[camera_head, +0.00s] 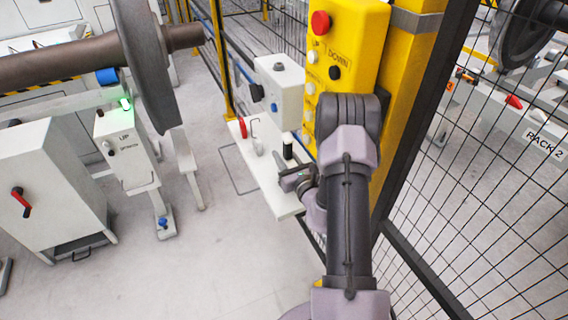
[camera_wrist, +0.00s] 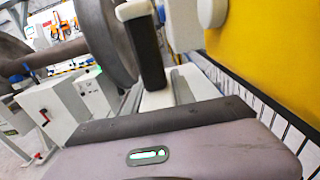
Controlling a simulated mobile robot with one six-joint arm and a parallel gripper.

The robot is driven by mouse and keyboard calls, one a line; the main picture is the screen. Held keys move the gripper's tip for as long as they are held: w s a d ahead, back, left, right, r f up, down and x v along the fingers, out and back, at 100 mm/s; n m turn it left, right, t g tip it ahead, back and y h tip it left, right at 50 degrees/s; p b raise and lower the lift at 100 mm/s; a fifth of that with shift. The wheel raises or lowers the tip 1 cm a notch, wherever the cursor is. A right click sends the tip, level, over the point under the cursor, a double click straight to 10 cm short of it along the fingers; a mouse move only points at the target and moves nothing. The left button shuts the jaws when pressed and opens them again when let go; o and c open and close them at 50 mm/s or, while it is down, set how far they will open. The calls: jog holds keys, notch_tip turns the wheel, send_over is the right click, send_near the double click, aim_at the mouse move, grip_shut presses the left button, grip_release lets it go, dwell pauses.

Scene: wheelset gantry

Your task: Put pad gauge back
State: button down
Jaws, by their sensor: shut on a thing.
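My gripper (camera_head: 286,173) is low over the right part of a white shelf (camera_head: 286,205), beside the yellow column. It is shut on what I take to be the pad gauge, a dark upright piece (camera_head: 288,149). In the wrist view the dark block (camera_wrist: 146,55) with a pale top stands up just beyond my gripper's body. The finger contact and the lower end of the piece are hidden. I cannot tell whether it touches the shelf.
The shelf's far end holds a red item (camera_head: 242,127), a thin wire hook (camera_head: 253,125) and a small pale piece (camera_head: 259,147). A white box (camera_head: 279,90) stands behind. The yellow button column (camera_head: 345,45) and mesh fence (camera_head: 470,190) are close on the right.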

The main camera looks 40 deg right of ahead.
jog(key=shift+f+b, duration=0.45)
jog(key=shift+f, duration=0.85)
jog(key=c, duration=1)
grip_release()
jog(key=shift+c, duration=0.2)
